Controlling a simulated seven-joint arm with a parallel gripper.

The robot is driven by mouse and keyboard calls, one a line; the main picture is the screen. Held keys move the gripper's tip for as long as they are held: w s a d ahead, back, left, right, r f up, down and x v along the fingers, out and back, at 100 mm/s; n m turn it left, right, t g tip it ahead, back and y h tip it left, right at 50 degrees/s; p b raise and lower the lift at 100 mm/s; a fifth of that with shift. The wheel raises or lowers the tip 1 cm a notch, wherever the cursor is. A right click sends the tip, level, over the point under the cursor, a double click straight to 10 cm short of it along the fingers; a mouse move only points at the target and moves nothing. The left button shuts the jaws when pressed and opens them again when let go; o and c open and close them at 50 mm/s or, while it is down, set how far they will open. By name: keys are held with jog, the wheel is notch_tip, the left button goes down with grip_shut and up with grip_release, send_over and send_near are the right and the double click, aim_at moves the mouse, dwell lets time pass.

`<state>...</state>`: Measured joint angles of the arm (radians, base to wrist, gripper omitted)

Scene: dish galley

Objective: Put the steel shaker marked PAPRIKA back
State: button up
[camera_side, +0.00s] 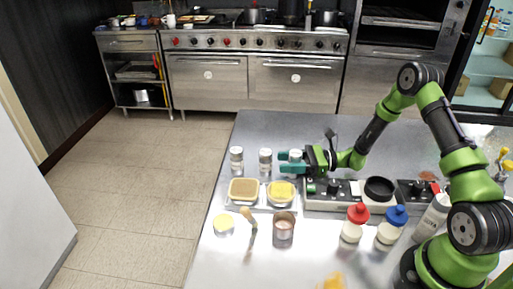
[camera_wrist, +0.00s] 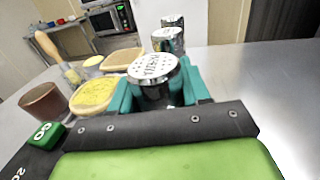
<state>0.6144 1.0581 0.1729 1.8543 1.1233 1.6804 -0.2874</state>
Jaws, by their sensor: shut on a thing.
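My gripper (camera_side: 291,162) has teal fingers, which also show in the wrist view (camera_wrist: 156,90). The lid carries dark lettering that I cannot read with certainty. In the side view the held shaker's top (camera_side: 295,154) shows between the fingers, upright. The fingers hide its lower part, so I cannot tell whether its base touches the counter. Two similar shakers stand to its left on the steel counter, a nearer one (camera_side: 265,160) and a farther one (camera_side: 236,159). Their labels are too small to read.
A copper-coloured cup (camera_side: 283,226), a burner unit (camera_side: 346,195), and red-capped (camera_side: 355,223) and blue-capped (camera_side: 392,226) bottles stand nearby. The counter behind the shakers is clear.

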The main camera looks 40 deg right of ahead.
jog(key=shift+f, duration=0.1)
jog(key=o, duration=0.8)
jog(key=shift+o, duration=0.2)
